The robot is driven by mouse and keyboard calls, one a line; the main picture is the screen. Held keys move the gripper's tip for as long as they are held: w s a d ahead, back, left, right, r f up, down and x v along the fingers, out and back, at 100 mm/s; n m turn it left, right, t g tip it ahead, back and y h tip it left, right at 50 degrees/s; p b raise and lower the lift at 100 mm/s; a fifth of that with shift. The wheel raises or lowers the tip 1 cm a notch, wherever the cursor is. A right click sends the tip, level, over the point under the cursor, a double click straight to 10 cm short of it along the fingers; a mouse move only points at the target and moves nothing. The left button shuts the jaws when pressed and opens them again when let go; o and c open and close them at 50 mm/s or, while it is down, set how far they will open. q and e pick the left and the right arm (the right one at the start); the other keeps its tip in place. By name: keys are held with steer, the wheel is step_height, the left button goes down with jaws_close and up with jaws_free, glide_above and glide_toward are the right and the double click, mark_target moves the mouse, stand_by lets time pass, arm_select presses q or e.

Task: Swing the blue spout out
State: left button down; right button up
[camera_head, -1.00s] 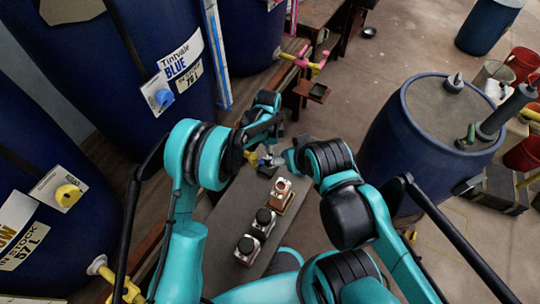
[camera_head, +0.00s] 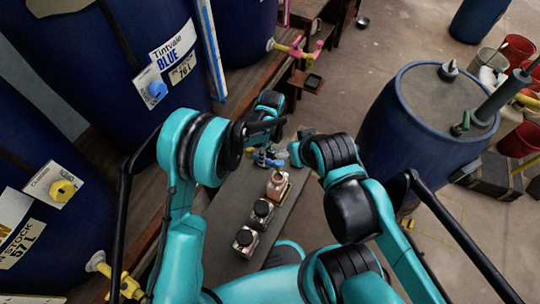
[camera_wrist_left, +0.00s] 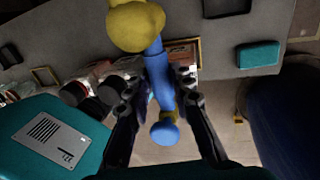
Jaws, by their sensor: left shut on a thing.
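The blue spout (camera_wrist_left: 160,80) shows in the left wrist view as a smooth blue pipe with a yellow rounded body (camera_wrist_left: 136,22) at its upper end and a blue knob (camera_wrist_left: 165,132) lower down. My left gripper (camera_wrist_left: 160,92) has a finger on each side of the pipe and is shut on it. In the head view, a small part of the spout (camera_head: 264,158) shows below my left gripper (camera_head: 268,150), in front of the vat labelled Tintvale BLUE (camera_head: 120,80). My right arm's end (camera_head: 298,152) is close by on the right; its fingers are hidden.
A grey bench (camera_head: 231,200) below holds two dark-lidded jars (camera_head: 261,212) (camera_head: 245,241) and an open jar with reddish contents (camera_head: 277,184). A yellow-knobbed vat (camera_head: 40,225) stands at left. A large blue drum (camera_head: 405,135) stands at right. Open floor lies beyond the bench.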

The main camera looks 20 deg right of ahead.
stand_by(0.4)
arm_select(q)
steer(key=c, duration=1.3)
jaws_free()
steer(key=shift+r, duration=0.1)
steer(key=r, duration=0.4)
steer(key=w+d+r, duration=0.1)
steer(key=r, duration=0.6)
steer(key=shift+w+d+r, duration=0.3)
